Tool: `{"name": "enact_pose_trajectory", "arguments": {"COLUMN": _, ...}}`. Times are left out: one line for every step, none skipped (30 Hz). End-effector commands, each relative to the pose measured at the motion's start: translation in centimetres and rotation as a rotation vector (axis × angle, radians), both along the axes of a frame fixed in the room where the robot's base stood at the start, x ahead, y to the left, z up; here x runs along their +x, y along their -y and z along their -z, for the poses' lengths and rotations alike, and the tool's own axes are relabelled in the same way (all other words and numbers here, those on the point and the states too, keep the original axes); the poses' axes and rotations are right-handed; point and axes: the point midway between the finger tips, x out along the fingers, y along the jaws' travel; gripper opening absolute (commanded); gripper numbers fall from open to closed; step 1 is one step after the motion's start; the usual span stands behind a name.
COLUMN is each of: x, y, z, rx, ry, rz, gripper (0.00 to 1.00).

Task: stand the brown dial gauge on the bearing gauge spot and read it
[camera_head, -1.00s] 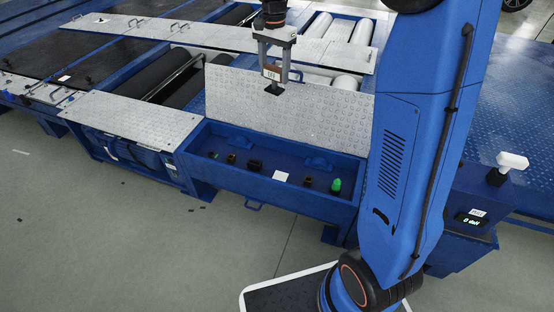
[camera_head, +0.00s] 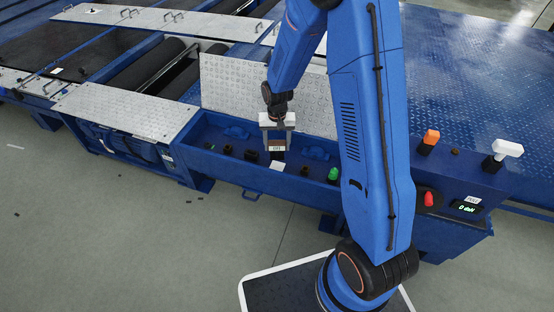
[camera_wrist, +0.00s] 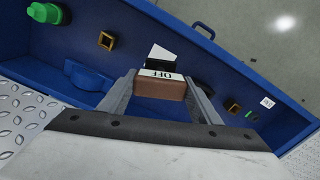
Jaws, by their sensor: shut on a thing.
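The brown dial gauge (camera_head: 277,149) is a small brown block with a pale face and dark base. My gripper (camera_head: 278,141) is shut on it, one finger at each side. In the wrist view the gauge (camera_wrist: 160,88) sits between the fingers, and its face reads OFF, upside down. The gauge is at the blue trough, just behind a white card (camera_head: 277,166). In the wrist view that card (camera_wrist: 160,52) is partly hidden behind the gauge. I cannot tell whether the gauge's base touches the trough floor. No bearing gauge spot can be made out for certain.
The blue trough (camera_head: 205,168) holds several dark brown sockets (camera_head: 251,155) and a green knob (camera_head: 333,174). A raised tread-plate lid (camera_head: 225,85) stands behind it. At right are an orange button (camera_head: 431,137), a red knob (camera_head: 428,199), a white-topped lever (camera_head: 507,148) and a lit display (camera_head: 466,208).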

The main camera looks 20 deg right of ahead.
Motion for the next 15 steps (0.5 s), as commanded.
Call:
{"name": "enact_pose_trajectory", "arguments": {"x": 0.0, "y": 0.0, "z": 0.9, "rx": 0.000, "ry": -0.003, "rz": 0.000, "gripper": 0.27}}
{"name": "enact_pose_trajectory", "arguments": {"x": 0.0, "y": 0.0, "z": 1.4, "rx": 0.000, "ry": -0.003, "rz": 0.001, "gripper": 0.27}}
{"name": "enact_pose_trajectory", "arguments": {"x": 0.0, "y": 0.0, "z": 1.9, "rx": 0.000, "ry": -0.002, "rz": 0.001, "gripper": 0.27}}
{"name": "enact_pose_trajectory", "arguments": {"x": 0.0, "y": 0.0, "z": 2.2, "rx": 0.000, "ry": -0.002, "rz": 0.001, "gripper": 0.27}}
{"name": "enact_pose_trajectory", "arguments": {"x": 0.0, "y": 0.0, "z": 2.4, "rx": 0.000, "ry": -0.002, "rz": 0.001, "gripper": 0.27}}
{"name": "enact_pose_trajectory", "arguments": {"x": 0.0, "y": 0.0, "z": 2.7, "rx": 0.000, "ry": -0.001, "rz": 0.001, "gripper": 0.27}}
{"name": "enact_pose_trajectory", "arguments": {"x": 0.0, "y": 0.0, "z": 2.8, "rx": 0.000, "ry": 0.000, "rz": 0.001, "gripper": 0.27}}
{"name": "enact_pose_trajectory", "arguments": {"x": 0.0, "y": 0.0, "z": 3.0, "rx": 0.000, "ry": 0.000, "rz": 0.002, "gripper": 0.27}}
{"name": "enact_pose_trajectory", "arguments": {"x": 0.0, "y": 0.0, "z": 3.1, "rx": 0.000, "ry": 0.000, "rz": 0.002, "gripper": 0.27}}
{"name": "enact_pose_trajectory", "arguments": {"x": 0.0, "y": 0.0, "z": 3.3, "rx": 0.000, "ry": 0.000, "rz": 0.002, "gripper": 0.27}}
{"name": "enact_pose_trajectory", "arguments": {"x": 0.0, "y": 0.0, "z": 3.5, "rx": 0.000, "ry": -0.001, "rz": 0.002, "gripper": 0.27}}
{"name": "enact_pose_trajectory", "arguments": {"x": 0.0, "y": 0.0, "z": 3.9, "rx": 0.000, "ry": -0.002, "rz": 0.002, "gripper": 0.27}}
{"name": "enact_pose_trajectory", "arguments": {"x": 0.0, "y": 0.0, "z": 4.2, "rx": 0.000, "ry": -0.002, "rz": 0.002, "gripper": 0.27}}
{"name": "enact_pose_trajectory", "arguments": {"x": -0.1, "y": 0.0, "z": 4.5, "rx": 0.000, "ry": -0.002, "rz": 0.002, "gripper": 0.27}}
{"name": "enact_pose_trajectory", "arguments": {"x": 0.0, "y": 0.0, "z": 5.1, "rx": 0.000, "ry": -0.002, "rz": 0.002, "gripper": 0.27}}
